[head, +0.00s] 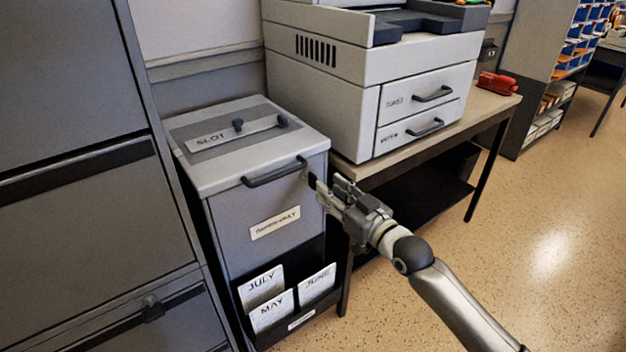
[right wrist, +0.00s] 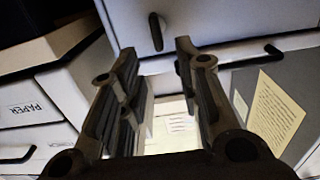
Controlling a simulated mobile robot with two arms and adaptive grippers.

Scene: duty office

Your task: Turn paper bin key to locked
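The grey paper bin (head: 232,190) stands between the dark cabinet and the printer table. It has a dark bar handle (head: 274,173) on its upper front. My right gripper (head: 316,187) is at the bin's upper right front, right of the handle. In the right wrist view its two fingers (right wrist: 156,52) are apart. A small dark upright piece, which looks like the key (right wrist: 156,32), shows on the pale face between and just beyond the fingertips. I cannot tell whether a finger touches it. In the head view the gripper hides the key. My left gripper is not in view.
A printer (head: 365,85) stands on a table (head: 490,105) close to the bin's right. A dark filing cabinet (head: 75,125) is close on the left. Cards (head: 262,287) sit in the bin's lower front pocket. The floor (head: 540,240) at right is clear.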

